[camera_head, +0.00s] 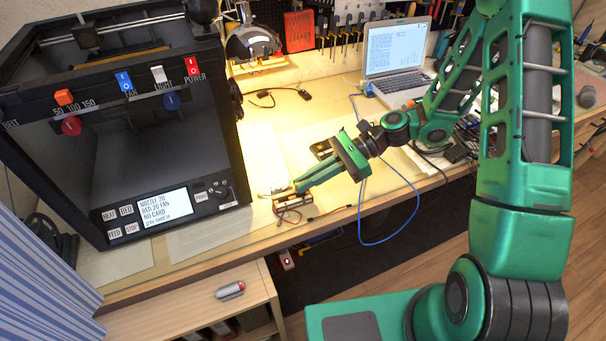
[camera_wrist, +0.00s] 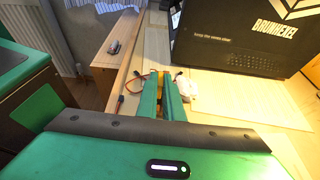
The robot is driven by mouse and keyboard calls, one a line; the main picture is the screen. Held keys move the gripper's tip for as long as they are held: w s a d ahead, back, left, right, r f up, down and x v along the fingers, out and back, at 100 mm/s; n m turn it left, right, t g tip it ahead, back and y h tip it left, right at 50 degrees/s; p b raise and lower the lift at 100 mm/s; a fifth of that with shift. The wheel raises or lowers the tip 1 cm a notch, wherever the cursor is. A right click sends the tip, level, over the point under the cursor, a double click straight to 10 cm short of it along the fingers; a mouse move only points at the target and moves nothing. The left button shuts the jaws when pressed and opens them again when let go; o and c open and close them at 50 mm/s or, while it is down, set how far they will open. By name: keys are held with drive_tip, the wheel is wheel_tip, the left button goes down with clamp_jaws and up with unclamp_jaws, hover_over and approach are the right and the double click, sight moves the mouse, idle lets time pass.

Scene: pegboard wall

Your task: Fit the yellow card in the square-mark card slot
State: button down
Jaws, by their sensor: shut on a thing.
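My gripper (camera_head: 299,187) reaches down over the front of the workbench, just above a small wired holder (camera_head: 291,202). In the wrist view its two green fingers (camera_wrist: 160,85) are nearly parallel, with a thin yellow strip (camera_wrist: 159,78) between them near the tips. This looks like the yellow card, mostly hidden by the fingers. The black printer (camera_head: 217,120) stands at left; its screen (camera_head: 165,208) reads "NO CARD". I cannot make out the square-mark card slot in either view.
A white item (camera_head: 270,188) lies left of the fingertips. An open laptop (camera_head: 395,60) stands at the back. A blue cable (camera_head: 388,240) loops over the bench front. A lower wooden shelf (camera_head: 180,315) holds a red and grey item (camera_head: 230,290). The bench between printer and gripper is mostly clear.

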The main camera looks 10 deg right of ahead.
drive_tip(key=shift+f, duration=0.3)
idle(0.5)
drive_tip(key=c, duration=1.8)
unclamp_jaws()
drive_tip(key=v, duration=1.1)
drive_tip(key=shift+w, duration=0.1)
